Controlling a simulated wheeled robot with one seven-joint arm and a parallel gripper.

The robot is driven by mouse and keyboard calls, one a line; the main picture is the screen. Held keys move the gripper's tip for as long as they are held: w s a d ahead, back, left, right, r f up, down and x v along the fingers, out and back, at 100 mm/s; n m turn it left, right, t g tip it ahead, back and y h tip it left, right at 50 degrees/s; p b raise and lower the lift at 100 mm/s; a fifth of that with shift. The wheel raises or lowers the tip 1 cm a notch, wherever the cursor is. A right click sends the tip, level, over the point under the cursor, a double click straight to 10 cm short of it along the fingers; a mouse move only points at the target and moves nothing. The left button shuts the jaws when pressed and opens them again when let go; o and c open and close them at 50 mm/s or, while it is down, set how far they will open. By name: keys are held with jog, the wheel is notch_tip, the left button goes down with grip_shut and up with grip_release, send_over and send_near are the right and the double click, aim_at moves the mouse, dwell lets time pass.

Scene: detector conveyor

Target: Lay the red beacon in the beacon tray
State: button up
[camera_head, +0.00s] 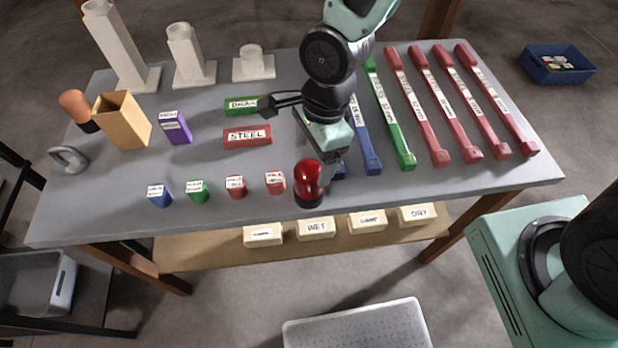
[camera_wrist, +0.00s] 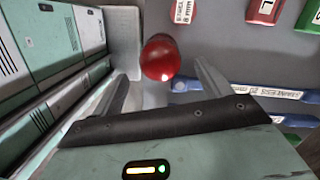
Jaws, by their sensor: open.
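The red beacon (camera_head: 309,178) stands upright on its dark base near the front edge of the grey table. My gripper (camera_head: 326,172) points down right beside and behind it. In the wrist view the red dome (camera_wrist: 160,57) shows between and slightly ahead of my two open fingers (camera_wrist: 170,88). The jaws hold nothing, and I cannot tell whether a finger touches the beacon. No tray carries a readable beacon label. A pale perforated tray (camera_head: 357,328) lies at the bottom of the head view, partly cut off.
Small labelled blocks (camera_head: 236,187) stand left of the beacon. Red, green and blue bars (camera_head: 415,105) lie to the right. A grey bin (camera_head: 35,282) is at lower left and a blue crate (camera_head: 557,65) at far right. Labelled boxes (camera_head: 316,229) sit on the lower shelf.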

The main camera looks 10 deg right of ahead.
jog(key=shift+s+a+f+p, duration=0.1)
jog(key=shift+a+f+p, duration=0.15)
jog(key=shift+f, duration=0.75)
jog(key=shift+a+f+p, duration=0.1)
jog(key=shift+f+p, duration=0.15)
jog(key=shift+f, duration=0.7)
jog(key=shift+s+a+f+p, duration=0.1)
jog(key=shift+a+f+p, duration=0.15)
jog(key=shift+f, duration=0.75)
jog(key=shift+d, duration=0.1)
jog(key=c, duration=1.3)
jog(key=shift+w, duration=0.1)
